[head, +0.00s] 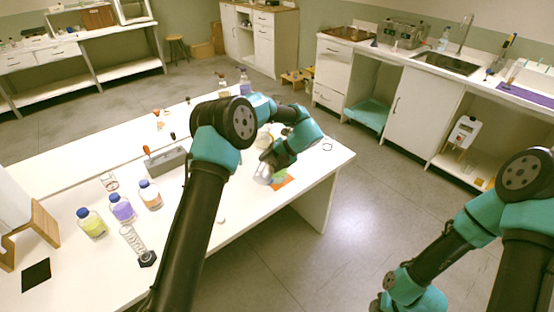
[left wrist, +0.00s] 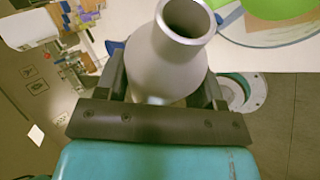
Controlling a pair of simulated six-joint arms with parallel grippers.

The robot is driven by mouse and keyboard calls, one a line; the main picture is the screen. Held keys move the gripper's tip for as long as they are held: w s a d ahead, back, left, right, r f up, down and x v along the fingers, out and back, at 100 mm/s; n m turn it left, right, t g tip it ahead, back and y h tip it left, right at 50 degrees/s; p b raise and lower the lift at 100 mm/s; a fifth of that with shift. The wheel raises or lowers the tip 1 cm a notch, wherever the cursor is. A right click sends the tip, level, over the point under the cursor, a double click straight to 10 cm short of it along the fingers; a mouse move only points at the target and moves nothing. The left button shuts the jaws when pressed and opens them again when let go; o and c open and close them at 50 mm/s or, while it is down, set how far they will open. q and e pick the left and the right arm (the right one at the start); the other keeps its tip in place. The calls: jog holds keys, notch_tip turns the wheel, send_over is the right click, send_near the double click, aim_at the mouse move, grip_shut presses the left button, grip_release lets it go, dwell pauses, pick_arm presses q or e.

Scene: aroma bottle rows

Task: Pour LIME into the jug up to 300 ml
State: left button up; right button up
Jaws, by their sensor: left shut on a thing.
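My left gripper (head: 272,160) is shut on a pale grey bottle (left wrist: 165,62) over the right part of the white table. In the left wrist view the bottle's round open mouth faces the camera, uncapped, between the two fingers (left wrist: 165,88). A clear round rim with bright green (left wrist: 268,6) inside shows at the top right of that view; I cannot tell whether it is the jug. In the head view my left arm hides much of that table area. No LIME label is readable. The right arm enters at lower right, its gripper out of frame.
A grey rack (head: 168,160) is at mid-table. An orange patch (head: 282,180) lies near the right edge.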

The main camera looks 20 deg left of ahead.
pick_arm(q)
jog(key=shift+w+r, duration=0.1)
jog(key=shift+w, duration=0.05)
dwell(0.5)
jog(key=shift+g, duration=0.4)
dwell(4.2)
dwell(0.5)
jog(key=shift+s+f+n+t, duration=0.45)
jog(key=shift+s+t, duration=0.2)
jog(key=shift+t, duration=0.45)
jog(key=shift+w+r+n+t, duration=0.15)
jog(key=shift+r+n+t, duration=0.3)
jog(key=shift+t, duration=0.45)
jog(key=t, duration=0.1)
jog(key=r+n+t, duration=0.1)
jog(key=t, duration=0.1)
jog(key=shift+w+r, duration=0.1)
jog(key=shift+w, duration=0.2)
